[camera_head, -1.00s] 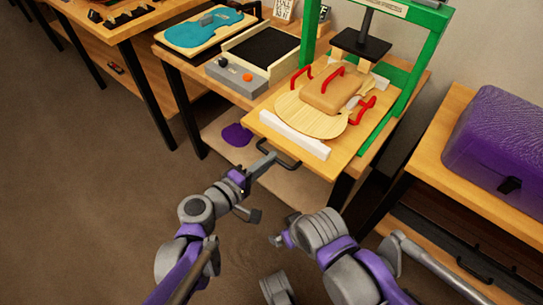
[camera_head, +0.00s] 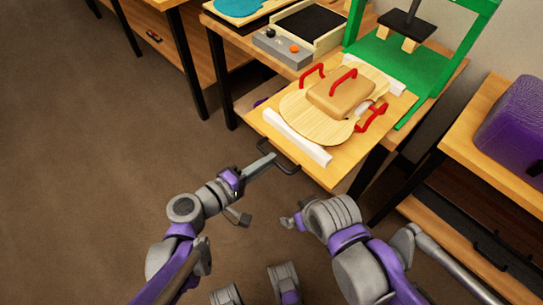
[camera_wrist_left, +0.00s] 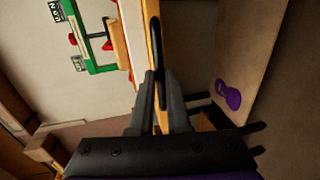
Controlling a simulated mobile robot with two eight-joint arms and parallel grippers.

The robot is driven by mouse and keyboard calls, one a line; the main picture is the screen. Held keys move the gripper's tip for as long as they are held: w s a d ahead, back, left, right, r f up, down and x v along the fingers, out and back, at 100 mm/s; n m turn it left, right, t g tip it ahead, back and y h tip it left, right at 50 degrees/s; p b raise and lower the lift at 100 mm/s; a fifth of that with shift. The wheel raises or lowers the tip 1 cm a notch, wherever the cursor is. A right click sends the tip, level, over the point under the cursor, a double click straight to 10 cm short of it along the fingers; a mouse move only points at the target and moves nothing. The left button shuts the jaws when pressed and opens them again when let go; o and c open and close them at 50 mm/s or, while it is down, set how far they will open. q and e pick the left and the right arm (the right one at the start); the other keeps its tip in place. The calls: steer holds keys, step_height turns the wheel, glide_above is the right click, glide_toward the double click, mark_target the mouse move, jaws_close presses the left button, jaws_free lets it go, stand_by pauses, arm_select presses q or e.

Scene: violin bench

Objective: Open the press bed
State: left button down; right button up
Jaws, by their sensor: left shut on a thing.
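The press bed (camera_head: 253,120) is a flat wooden board with a dark bar handle (camera_head: 292,169) on its front edge. It sticks out in front of the green press frame (camera_head: 460,50). My left gripper (camera_head: 271,159) is shut on the handle. The left wrist view also shows the handle (camera_wrist_left: 154,40) between the fingers. On the bed lie a pale violin-shaped plate (camera_head: 310,128) and a tan block (camera_head: 340,97), with red clamps (camera_head: 371,116) around them and white bars (camera_head: 297,137) at front and back. My right gripper (camera_head: 287,222) is apart from the bed; its fingers do not show clearly.
The black pressing plate (camera_head: 407,26) hangs behind the bed. A control box (camera_head: 283,47) stands at the left. A purple case (camera_head: 515,125) sits on a wooden cabinet at the right. The floor (camera_head: 90,180) in front is clear.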

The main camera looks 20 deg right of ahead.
arm_select(q)
steer(key=shift+s+a, duration=0.1)
steer(key=shift+a, duration=0.15)
steer(key=c, duration=1.2)
jaws_free()
steer(key=shift+o, duration=0.2)
steer(key=p+v, duration=0.1)
steer(key=v, duration=0.9)
steer(key=shift+s+a+p, duration=0.25)
steer(key=shift+a+p, duration=0.1)
